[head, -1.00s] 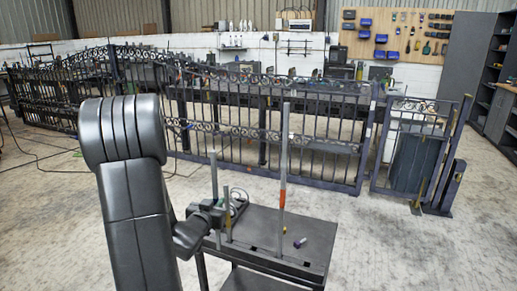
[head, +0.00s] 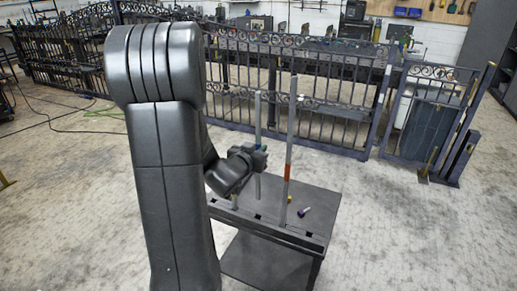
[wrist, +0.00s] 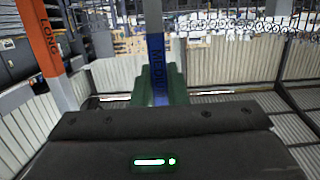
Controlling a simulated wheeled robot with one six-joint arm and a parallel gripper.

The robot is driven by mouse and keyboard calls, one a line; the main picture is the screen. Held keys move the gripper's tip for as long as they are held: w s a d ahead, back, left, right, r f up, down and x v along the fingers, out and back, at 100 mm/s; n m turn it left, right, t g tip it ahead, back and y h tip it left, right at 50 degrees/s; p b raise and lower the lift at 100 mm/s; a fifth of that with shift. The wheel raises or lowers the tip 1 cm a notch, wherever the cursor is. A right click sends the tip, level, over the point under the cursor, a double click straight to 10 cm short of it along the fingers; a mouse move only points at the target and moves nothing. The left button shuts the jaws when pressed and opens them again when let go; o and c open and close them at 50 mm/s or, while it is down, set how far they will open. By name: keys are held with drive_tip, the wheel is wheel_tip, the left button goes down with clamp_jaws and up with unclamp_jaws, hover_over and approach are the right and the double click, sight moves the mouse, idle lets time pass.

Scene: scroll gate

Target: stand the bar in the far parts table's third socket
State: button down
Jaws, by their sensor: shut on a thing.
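My gripper (head: 250,158) is shut on a grey bar (head: 258,118), which stands upright in its grip. In the wrist view this bar has a blue band (wrist: 155,65) with partly readable lettering, between green finger parts (wrist: 152,88). Its lower end shows over the table top; I cannot tell if it touches. The dark table (head: 318,200) has a front rail with dark socket openings (head: 309,236). A taller bar with an orange band (head: 287,172) stands upright right of my gripper; the wrist view shows its band (wrist: 40,35) marked LONG. A short stub (head: 234,200) stands at the rail's left.
A small purple and white item (head: 304,211) lies on the table near the tall bar. A dark scroll gate (head: 320,95) stretches behind the table, with a smaller gate panel (head: 430,115) at the right. Open concrete floor (head: 410,230) lies right of the table.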

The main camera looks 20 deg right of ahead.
drive_tip(key=b, duration=0.5)
hover_over(257, 185)
wheel_tip(257, 185, down, 7)
drive_tip(key=shift+w+d+r, duration=0.2)
drive_tip(key=shift+w+d, duration=0.05)
drive_tip(key=shift+d, duration=0.15)
drive_tip(key=shift+f+b, duration=3.6)
drive_tip(key=shift+f, duration=0.1)
idle(2.2)
drive_tip(key=c, duration=1.4)
unclamp_jaws()
drive_tip(key=shift+s, duration=0.1)
drive_tip(key=shift+o, duration=0.2)
drive_tip(key=shift+a, duration=0.15)
